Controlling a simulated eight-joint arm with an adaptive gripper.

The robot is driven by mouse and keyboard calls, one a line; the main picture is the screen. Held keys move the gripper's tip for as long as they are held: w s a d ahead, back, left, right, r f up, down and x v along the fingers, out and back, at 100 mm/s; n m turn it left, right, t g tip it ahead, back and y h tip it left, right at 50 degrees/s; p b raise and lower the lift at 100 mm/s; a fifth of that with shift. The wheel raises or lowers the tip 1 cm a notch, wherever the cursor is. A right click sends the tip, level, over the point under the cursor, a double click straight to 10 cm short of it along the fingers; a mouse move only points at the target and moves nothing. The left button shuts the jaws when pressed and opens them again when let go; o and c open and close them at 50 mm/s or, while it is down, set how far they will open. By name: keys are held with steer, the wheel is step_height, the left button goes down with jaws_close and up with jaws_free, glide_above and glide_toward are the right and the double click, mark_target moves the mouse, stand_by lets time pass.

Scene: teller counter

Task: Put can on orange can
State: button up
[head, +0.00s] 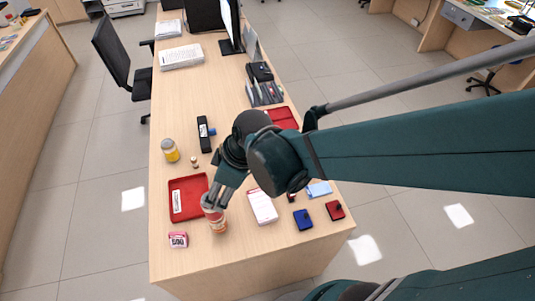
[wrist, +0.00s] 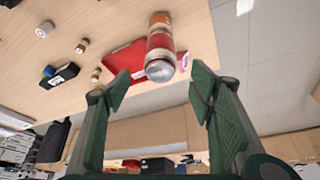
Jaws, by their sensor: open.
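A can (head: 209,203) with a pale top stands close in front of the red tray. It appears to rest upright on the orange can (head: 218,224), whose lower side shows beneath it. In the wrist view the upper can (wrist: 160,62) shows its silvery end towards me, with the orange can (wrist: 159,22) in line behind it. My gripper (head: 216,193) is at the upper can in the head view. In the wrist view my gripper (wrist: 158,86) has its fingers spread wide, with the upper can's end between and beyond the tips. I see no clear finger contact.
A red tray (head: 176,203) lies left of the cans, with a pink box (head: 178,240) in front. A white pad (head: 262,207), blue block (head: 303,219) and red block (head: 335,210) lie right. A yellow jar (head: 170,151) stands behind. The counter's front edge is near.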

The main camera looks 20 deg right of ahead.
steer(key=d+r+m+t+h, duration=0.1)
steer(key=d+r+m, duration=0.3)
steer(key=d, duration=0.3)
steer(key=s+d+r+m+t+h, duration=0.1)
steer(key=d+r+m, duration=0.3)
steer(key=d, duration=0.4)
steer(key=d+r+m+t+h, duration=0.2)
steer(key=d+r+m+t, duration=0.1)
steer(key=d+r, duration=0.3)
steer(key=shift+s+d+r+m, duration=0.15)
steer(key=shift+s+d+m, duration=0.2)
steer(key=shift+d+m, duration=0.55)
